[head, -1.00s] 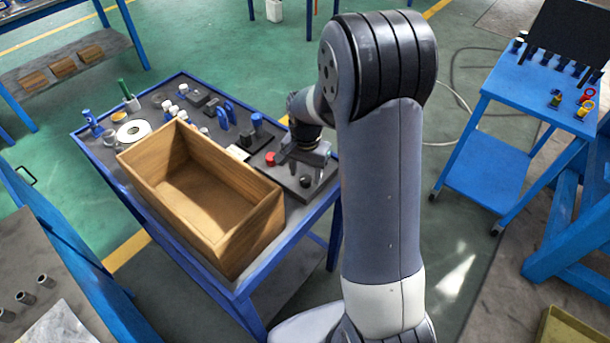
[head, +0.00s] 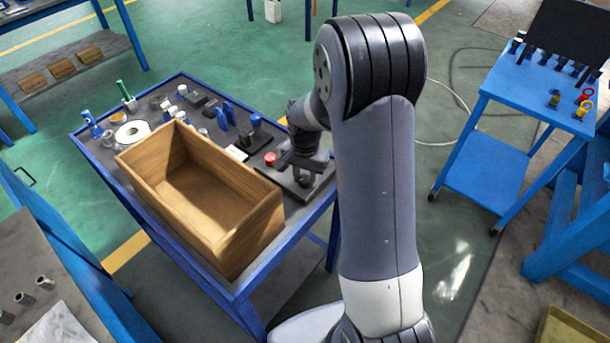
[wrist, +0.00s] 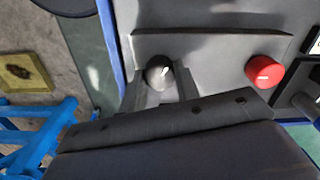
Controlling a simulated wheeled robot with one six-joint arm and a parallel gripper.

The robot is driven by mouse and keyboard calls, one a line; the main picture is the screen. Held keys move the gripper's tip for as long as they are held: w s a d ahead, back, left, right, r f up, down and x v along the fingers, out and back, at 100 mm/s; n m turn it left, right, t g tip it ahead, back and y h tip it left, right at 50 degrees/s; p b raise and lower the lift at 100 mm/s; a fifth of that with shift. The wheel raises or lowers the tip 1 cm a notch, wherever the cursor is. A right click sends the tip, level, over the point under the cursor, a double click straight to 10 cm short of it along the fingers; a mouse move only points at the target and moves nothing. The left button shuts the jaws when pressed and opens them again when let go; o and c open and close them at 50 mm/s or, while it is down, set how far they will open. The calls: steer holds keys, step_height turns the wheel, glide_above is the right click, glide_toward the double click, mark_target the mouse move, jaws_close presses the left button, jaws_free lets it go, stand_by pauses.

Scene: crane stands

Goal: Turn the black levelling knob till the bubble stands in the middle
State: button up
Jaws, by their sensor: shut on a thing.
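The black knob (wrist: 159,72) stands on a dark plate (wrist: 215,52) at the near right corner of the bench. In the wrist view it sits between the two fingers of my gripper (wrist: 162,84), which is shut on it. In the head view my gripper (head: 303,177) points down over the plate and hides the knob. A red knob (wrist: 264,71) stands beside it on the plate, apart from the fingers; it also shows in the head view (head: 270,159). I cannot make out a bubble in either view.
An open wooden box (head: 215,228) stands just left of the plate. Several small tools and parts crowd the back of the blue-edged bench (head: 240,290). A blue trolley (head: 530,95) stands apart at the right, with open floor between.

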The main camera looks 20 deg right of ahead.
mark_target(305, 178)
steer(key=shift+n+b, duration=0.4)
steer(key=shift+n, duration=2.1)
steer(key=shift+c, duration=0.2)
steer(key=o, duration=1)
steer(key=shift+c, duration=0.2)
step_height(305, 178, up, 11)
steer(key=shift+f, duration=0.1)
step_height(305, 178, down, 11)
steer(key=shift+m, duration=0.9)
